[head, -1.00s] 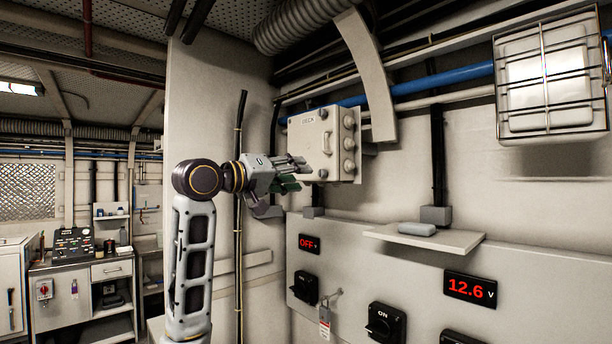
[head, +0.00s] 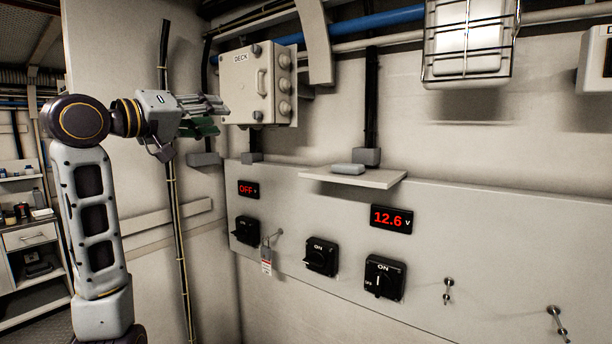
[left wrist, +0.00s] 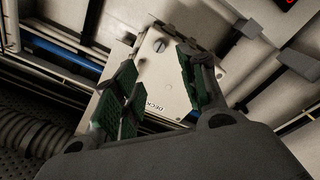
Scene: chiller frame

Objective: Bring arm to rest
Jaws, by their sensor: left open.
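My left arm rises at the left of the head view and bends right at its dark round joint. Its gripper (head: 210,116) is held level in front of the grey DECK box (head: 258,84) on the wall, overlapping the box's left edge in the picture. In the left wrist view the green-padded fingers (left wrist: 160,92) are spread, with nothing between them. The DECK box (left wrist: 162,72) shows behind them; I cannot tell how large the gap is. My right gripper is not in view.
Below are an OFF display (head: 248,189), a 12.6 V display (head: 391,219), several black rotary switches and a padlock with a tag (head: 266,262). A caged lamp (head: 470,45) hangs above. A vertical black pipe (head: 172,200) runs behind my arm.

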